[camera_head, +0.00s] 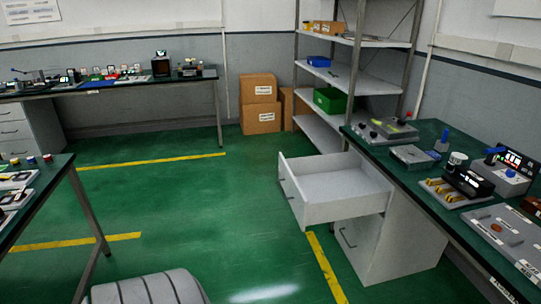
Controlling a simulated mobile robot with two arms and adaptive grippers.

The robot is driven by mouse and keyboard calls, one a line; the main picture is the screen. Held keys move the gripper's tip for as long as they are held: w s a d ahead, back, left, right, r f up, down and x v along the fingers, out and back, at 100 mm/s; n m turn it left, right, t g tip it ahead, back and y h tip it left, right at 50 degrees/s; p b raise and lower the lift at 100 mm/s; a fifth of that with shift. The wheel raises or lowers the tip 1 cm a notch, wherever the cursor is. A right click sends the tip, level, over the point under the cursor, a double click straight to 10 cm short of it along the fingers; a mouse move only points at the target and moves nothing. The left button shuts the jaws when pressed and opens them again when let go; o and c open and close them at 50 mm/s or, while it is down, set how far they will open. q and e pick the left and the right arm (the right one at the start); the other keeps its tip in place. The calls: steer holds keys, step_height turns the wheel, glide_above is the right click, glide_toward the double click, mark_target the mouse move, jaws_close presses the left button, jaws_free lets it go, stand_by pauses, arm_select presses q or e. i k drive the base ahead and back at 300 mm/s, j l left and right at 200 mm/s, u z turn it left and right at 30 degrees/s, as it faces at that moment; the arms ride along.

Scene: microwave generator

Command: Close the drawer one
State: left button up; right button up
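A white drawer (335,188) is pulled far out of a white cabinet (395,240) under the right workbench. It is the cabinet's upper drawer, and its inside looks empty. Its front panel (291,194) faces left and has a dark handle. A lower drawer with a dark handle looks shut below it. Neither of my grippers is in view.
The right workbench (455,165) carries several devices and control boxes. Another bench stands at the left edge and one along the back wall. A metal shelf (355,85) and cardboard boxes (260,103) stand behind. Green floor (190,215) left of the drawer is clear.

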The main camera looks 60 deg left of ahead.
mark_target(319, 189)
steer(key=u, duration=1.7)
steer(key=i, duration=0.05)
